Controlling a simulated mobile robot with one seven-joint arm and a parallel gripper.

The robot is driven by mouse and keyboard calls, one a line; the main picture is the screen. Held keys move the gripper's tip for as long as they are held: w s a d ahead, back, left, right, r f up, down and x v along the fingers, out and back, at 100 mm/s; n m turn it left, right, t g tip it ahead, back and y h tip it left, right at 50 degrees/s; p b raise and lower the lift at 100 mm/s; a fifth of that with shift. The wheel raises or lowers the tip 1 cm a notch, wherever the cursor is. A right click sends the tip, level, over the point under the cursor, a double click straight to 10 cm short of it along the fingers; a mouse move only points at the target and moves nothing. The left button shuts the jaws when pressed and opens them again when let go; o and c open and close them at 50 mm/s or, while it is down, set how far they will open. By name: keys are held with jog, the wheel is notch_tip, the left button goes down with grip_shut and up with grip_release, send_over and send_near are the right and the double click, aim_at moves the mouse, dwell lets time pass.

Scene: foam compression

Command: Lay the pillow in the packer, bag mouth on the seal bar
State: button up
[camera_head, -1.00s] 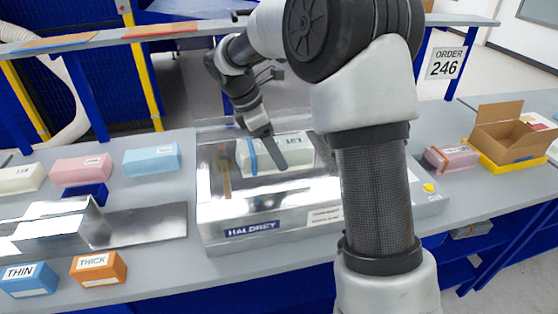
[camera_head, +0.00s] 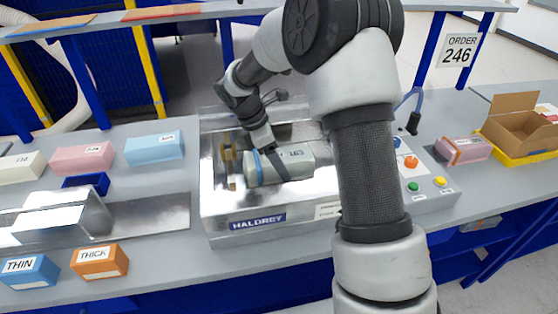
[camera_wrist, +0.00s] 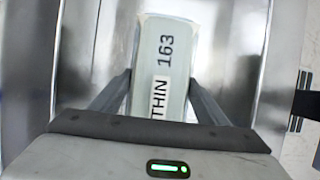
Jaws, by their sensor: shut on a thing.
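The pillow (camera_head: 295,163) is a pale grey-green block with a blue band at its left end. The bag mouth is not clear.
Pink (camera_head: 82,158) and blue (camera_head: 154,148) blocks lie left of the packer. Coloured buttons (camera_head: 412,162) sit on the packer's right. An open carton (camera_head: 515,128) stands far right.

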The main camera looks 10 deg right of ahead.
jog(key=shift+f, duration=0.2)
jog(key=o, duration=1)
jog(key=shift+r, duration=0.1)
